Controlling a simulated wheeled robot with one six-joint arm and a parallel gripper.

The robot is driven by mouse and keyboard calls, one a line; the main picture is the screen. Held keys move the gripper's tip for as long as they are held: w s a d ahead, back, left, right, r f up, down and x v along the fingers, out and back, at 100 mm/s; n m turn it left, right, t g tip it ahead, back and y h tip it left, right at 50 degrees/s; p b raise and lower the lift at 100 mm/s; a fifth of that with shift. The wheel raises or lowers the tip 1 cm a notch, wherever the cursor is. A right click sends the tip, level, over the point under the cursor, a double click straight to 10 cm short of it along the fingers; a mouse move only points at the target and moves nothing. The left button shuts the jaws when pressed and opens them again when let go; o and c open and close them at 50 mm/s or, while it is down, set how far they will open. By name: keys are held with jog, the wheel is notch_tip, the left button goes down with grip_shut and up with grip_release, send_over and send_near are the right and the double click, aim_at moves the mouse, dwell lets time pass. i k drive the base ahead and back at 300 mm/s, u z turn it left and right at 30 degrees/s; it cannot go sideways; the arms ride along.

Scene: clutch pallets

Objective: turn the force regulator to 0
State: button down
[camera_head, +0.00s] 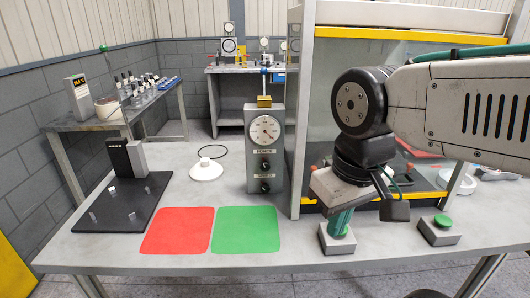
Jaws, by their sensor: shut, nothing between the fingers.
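The force regulator is a small black knob (265,166) on the front of the grey upright test unit (264,133). It sits below the FORCE label and the round white dial (265,129). The knob's exact setting is too small to read. A second black knob (265,187) is lower, by the SPEED label. My gripper (340,231) is to the right of the unit, apart from the knobs. It points down over a small grey button box (337,243) and is shut and empty. Whether its tips touch the box cannot be told.
A red mat (177,231) and green mat (246,229) lie in front of the unit. A black plate (122,203) and white round base (206,170) are at left. A box with a green button (441,221) and a glass enclosure with yellow edges (297,110) are at right.

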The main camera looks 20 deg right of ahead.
aim_at(264, 167)
jog(key=z, duration=2.55)
jog(key=k, duration=1)
jog(key=u, duration=2.35)
